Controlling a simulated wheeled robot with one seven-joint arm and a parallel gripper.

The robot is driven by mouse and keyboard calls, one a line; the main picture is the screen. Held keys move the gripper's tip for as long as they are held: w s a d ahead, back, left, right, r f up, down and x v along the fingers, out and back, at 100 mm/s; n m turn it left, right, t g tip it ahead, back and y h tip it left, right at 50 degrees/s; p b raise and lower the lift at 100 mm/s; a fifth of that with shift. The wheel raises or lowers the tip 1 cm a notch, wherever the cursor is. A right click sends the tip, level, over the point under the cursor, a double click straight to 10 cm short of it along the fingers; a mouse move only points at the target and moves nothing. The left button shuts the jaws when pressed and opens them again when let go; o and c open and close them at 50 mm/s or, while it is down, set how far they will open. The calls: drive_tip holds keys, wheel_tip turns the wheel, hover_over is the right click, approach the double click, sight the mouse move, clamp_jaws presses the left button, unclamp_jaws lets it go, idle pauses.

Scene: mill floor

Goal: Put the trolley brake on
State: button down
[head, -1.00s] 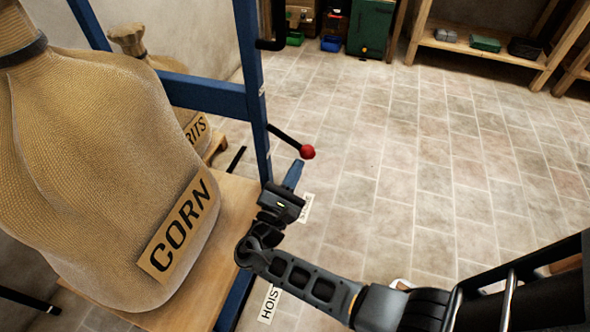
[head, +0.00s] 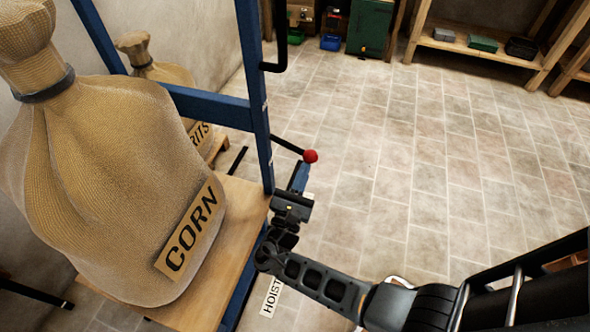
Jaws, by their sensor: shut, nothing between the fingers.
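The trolley has a blue frame (head: 258,125) and a wooden deck (head: 240,205). A black lever with a red ball knob (head: 311,156) sticks out to the right from the frame's near post. It looks like the brake lever and points slightly downward to the right. My gripper (head: 298,178) is shut and empty, just below the knob, beside the trolley post. Its fingertips are small and partly hidden by the wrist, and I cannot tell whether they touch the lever. A large sack marked CORN (head: 120,190) stands on the deck.
A second sack (head: 165,75) stands behind on a wooden support. A black handle (head: 280,45) sticks out from the upper post. A floor label reading HOIST (head: 270,298) lies by the trolley. Shelves (head: 480,52) and a green cabinet (head: 369,27) stand at the back. The tiled floor (head: 430,170) at right is clear.

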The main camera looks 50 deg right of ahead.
drive_tip(key=r+n+t+p, duration=0.1)
drive_tip(key=r+n+p, duration=0.1)
drive_tip(key=s+r+n+t+y+p, duration=0.1)
drive_tip(key=n+p, duration=0.1)
drive_tip(key=p, duration=0.1)
drive_tip(key=r+n+p, duration=0.2)
drive_tip(key=p, duration=0.1)
drive_tip(key=shift+s+d+r+t, duration=0.25)
drive_tip(key=shift+d+r+t, duration=0.05)
drive_tip(key=shift+t, duration=0.1)
wheel_tip(320, 180, up, 2)
drive_tip(key=n+p, duration=0.2)
drive_tip(key=p, duration=0.1)
drive_tip(key=n+t+y+p, duration=0.1)
drive_tip(key=n, duration=0.1)
drive_tip(key=shift+r, duration=0.25)
drive_tip(key=shift+w+r+p, duration=0.15)
drive_tip(key=shift+r+p, duration=0.35)
drive_tip(key=shift+p, duration=0.4)
drive_tip(key=s+d+f+b+v, duration=0.1)
drive_tip(key=b+v, duration=0.3)
drive_tip(key=v, duration=0.9)
drive_tip(key=shift+f, duration=0.5)
drive_tip(key=shift+d, duration=0.15)
